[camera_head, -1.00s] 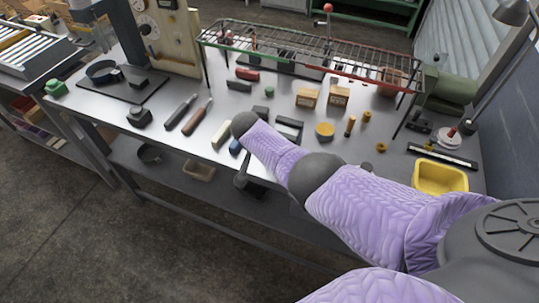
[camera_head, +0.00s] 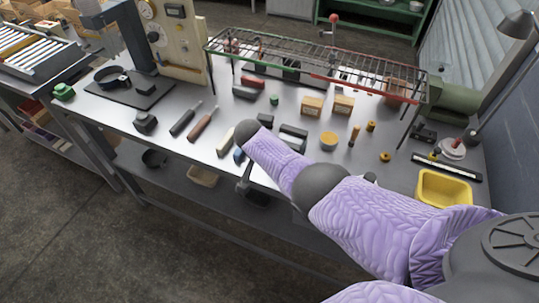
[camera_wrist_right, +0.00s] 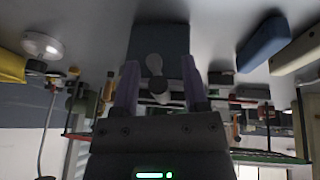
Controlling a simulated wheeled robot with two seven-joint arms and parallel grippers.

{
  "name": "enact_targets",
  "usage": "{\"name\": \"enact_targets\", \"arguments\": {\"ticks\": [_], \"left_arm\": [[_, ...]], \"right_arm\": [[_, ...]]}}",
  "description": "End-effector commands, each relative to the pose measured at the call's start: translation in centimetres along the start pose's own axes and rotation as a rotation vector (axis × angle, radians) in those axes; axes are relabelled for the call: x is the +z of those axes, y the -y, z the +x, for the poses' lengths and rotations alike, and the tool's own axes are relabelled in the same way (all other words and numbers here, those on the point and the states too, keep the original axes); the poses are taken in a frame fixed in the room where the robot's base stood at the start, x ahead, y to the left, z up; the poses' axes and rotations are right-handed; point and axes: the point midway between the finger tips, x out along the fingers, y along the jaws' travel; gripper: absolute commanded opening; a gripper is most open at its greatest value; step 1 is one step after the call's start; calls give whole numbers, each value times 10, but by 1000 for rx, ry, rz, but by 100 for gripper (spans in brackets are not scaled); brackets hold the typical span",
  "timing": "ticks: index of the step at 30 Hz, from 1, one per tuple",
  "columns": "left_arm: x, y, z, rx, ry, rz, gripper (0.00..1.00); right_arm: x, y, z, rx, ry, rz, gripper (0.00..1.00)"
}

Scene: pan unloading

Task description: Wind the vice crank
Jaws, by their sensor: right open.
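My right arm reaches in from the right of the head view over the bench's front edge and hides its own gripper there. A dark part, probably the vice, shows below the arm at the bench edge (camera_head: 246,186). In the right wrist view, the dark block of the vice (camera_wrist_right: 158,42) is ahead, with a grey rounded crank handle (camera_wrist_right: 154,66) in front of it. My right gripper (camera_wrist_right: 158,80) is open, one finger on each side of the handle. I cannot tell whether either finger touches it. My left gripper is not in view.
The bench holds a yellow bin (camera_head: 444,188), small boxes (camera_head: 312,106), a screwdriver-like tool (camera_head: 203,121) and several small parts. A wire rack (camera_head: 320,62) stands along the back. A dark upright column (camera_head: 136,45) stands at the far left.

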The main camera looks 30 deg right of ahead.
Motion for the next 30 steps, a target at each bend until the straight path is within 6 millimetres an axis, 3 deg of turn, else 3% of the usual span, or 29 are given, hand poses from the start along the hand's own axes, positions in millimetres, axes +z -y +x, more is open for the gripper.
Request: {"name": "enact_targets", "arguments": {"ticks": [1, 6, 12, 27, 29, 30], "left_arm": [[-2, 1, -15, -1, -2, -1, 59], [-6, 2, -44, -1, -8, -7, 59], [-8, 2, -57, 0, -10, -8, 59], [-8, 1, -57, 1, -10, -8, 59], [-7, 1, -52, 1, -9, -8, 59], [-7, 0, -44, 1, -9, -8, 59]], "right_arm": [[-3, 0, -16, -4, -1, 0, 57], [-3, -1, -56, -4, -1, 0, 57], [-2, 0, -87, -3, -1, 1, 57], [0, 0, -90, -1, 0, -1, 57], [8, -1, -78, -2, 8, -21, 57], [19, -3, -61, -7, 19, -56, 57]]}}
